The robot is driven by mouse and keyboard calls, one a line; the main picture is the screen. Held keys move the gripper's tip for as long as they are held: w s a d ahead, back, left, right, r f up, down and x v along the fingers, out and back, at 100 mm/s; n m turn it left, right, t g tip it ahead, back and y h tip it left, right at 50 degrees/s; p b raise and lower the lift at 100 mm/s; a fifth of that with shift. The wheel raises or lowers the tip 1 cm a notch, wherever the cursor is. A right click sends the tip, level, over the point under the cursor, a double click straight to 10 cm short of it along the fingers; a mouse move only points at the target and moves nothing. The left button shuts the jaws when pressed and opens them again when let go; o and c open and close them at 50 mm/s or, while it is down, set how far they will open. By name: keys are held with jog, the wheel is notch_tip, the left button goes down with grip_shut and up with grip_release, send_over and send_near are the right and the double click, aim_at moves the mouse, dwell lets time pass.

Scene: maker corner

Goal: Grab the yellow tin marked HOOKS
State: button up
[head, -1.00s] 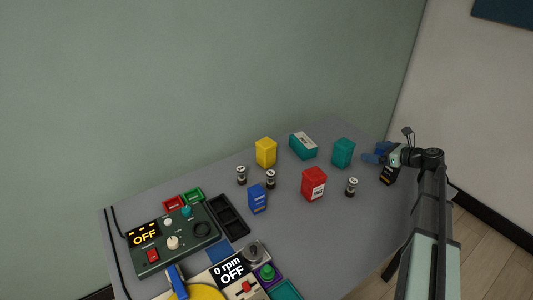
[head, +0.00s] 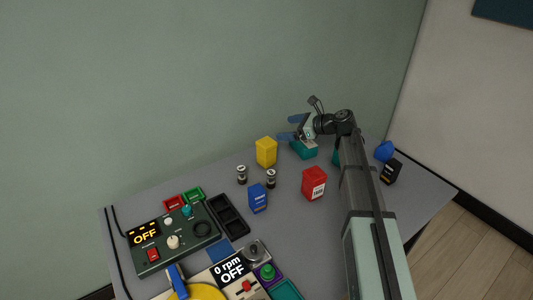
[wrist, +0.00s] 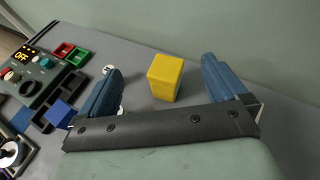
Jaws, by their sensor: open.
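A yellow tin (head: 266,152) stands upright toward the back of the grey table; no marking on it is readable from here. It also shows in the wrist view (wrist: 165,77), ahead of my gripper and between its two blue fingers. My gripper (head: 286,128) is open and empty, to the right of the yellow tin and over the teal box lying at the back (head: 304,150). In the wrist view my gripper (wrist: 165,85) has its fingers wide apart, with the tin beyond them and not touched.
A red tin (head: 314,184), a blue tin (head: 257,198) and small jars (head: 241,175) stand in front of the yellow tin. A black tin (head: 391,172) is at the right. A control box (head: 172,240) and black tray (head: 228,215) lie at the left.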

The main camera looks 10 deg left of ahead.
jog(key=s+a+r+n+g+h, duration=0.25)
jog(key=a+n, duration=0.25)
jog(key=a, duration=0.7)
jog(key=n+t+h, duration=0.1)
jog(key=n+h, duration=0.6)
jog(key=n, duration=1.8)
send_near(270, 144)
jog(key=f, duration=0.1)
jog(key=x, duration=0.8)
jog(key=shift+w+a+f, duration=0.1)
jog(key=shift+a+f, duration=0.1)
jog(key=shift+f, duration=0.15)
jog(key=shift+w+x, duration=0.15)
jog(key=shift+x, duration=1.15)
jog(key=shift+w+x, duration=0.1)
jog(key=shift+x, duration=1.2)
jog(key=shift+a+r, duration=0.1)
jog(key=shift+a, duration=0.1)
jog(key=shift+c, duration=0.2)
